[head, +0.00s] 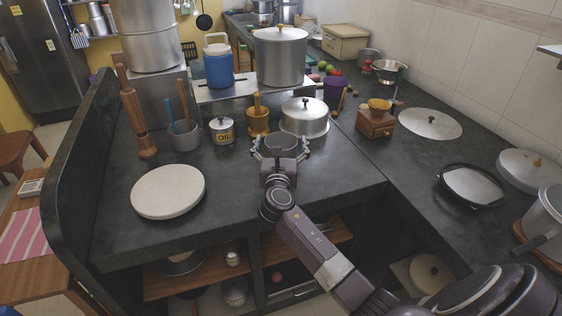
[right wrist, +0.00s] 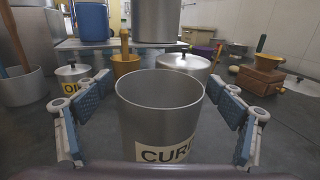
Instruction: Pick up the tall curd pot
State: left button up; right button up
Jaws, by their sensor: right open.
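The tall curd pot (right wrist: 160,120) is an open steel cylinder with a pale label reading "CUR…", its end cut off by the view. It stands upright on the dark counter in the right wrist view. In the head view only its upper part (head: 281,143) shows behind my right gripper (head: 280,147). My right gripper is open, with one blue-padded finger on each side of the pot; in the right wrist view (right wrist: 165,110) gaps show between both fingers and the wall. The pot's lower part is hidden. My left gripper is not in view.
A lidded steel pot (head: 305,118), a brass mortar (head: 259,122) and an oil canister (head: 222,131) stand behind the curd pot. A round white board (head: 168,191) lies to the left. A wooden grinder box (head: 375,124) stands to the right.

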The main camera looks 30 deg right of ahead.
jog(key=c, duration=2)
jog(key=shift+r, duration=0.1)
jog(key=shift+c, duration=0.9)
jog(key=shift+r, duration=0.1)
